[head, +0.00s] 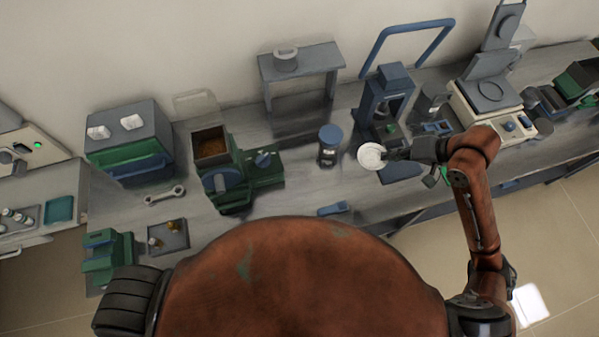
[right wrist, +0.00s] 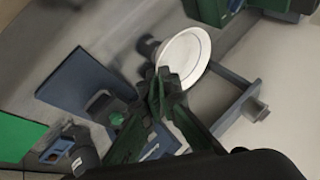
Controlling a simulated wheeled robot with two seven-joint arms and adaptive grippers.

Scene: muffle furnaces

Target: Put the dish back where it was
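The white round dish (head: 371,156) shows in front of the blue press-like stand (head: 386,95), left of a flat dark blue plate (head: 400,171). My right gripper (head: 398,153) reaches it from the right. In the right wrist view the fingertips (right wrist: 160,86) come together at the near rim of the dish (right wrist: 184,55), and the gripper looks shut on that rim. The dish looks tilted in that view and seems held above the bench; its exact height is hard to tell. My left gripper is not in view.
A dark jar with a blue lid (head: 330,145) stands left of the dish. A green device (head: 240,175) is farther left, and a balance-like instrument (head: 487,100) stands at right. A small blue item (head: 333,209) lies near the front edge. A small raised table (head: 301,60) stands behind.

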